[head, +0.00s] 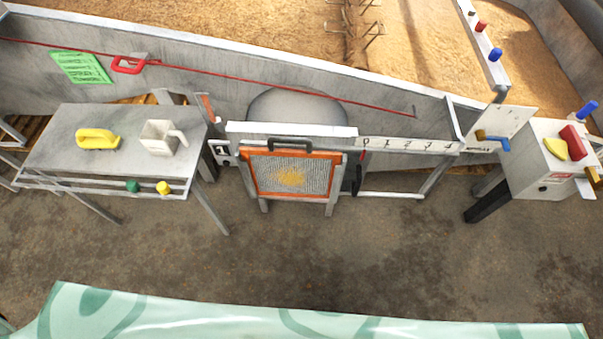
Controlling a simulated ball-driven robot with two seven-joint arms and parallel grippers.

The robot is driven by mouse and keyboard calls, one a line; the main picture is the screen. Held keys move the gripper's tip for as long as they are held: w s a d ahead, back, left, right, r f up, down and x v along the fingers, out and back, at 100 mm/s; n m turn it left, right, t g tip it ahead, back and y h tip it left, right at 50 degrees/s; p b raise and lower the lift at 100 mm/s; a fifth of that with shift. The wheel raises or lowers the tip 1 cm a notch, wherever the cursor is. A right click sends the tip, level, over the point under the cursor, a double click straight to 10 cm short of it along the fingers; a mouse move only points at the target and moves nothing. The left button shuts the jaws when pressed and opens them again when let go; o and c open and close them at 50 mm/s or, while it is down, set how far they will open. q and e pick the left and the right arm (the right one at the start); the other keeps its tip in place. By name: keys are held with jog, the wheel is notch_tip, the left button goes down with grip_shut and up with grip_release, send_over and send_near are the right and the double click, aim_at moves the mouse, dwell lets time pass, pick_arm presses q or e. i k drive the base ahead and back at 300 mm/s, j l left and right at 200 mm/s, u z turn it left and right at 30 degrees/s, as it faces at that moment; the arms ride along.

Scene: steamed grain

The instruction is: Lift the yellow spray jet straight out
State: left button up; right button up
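Two small coloured pieces sit at the front rail of the grey table on the left: a green one (132,186) and, to its right, a yellow one (163,187). The yellow piece looks like the yellow spray jet. It sits at the rail; how deep it is set in cannot be told. A larger yellow object with a handle (97,138) lies on the table top. Neither of my grippers is in view.
The grey table (60,155) also carries a pale square jug (160,138). An orange-framed screen (291,174) stands in the middle. A white box (535,165) with coloured handles stands at right. A long wall runs behind. The brown floor in front is open.

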aim_at(163, 187)
jog(key=u, duration=1.45)
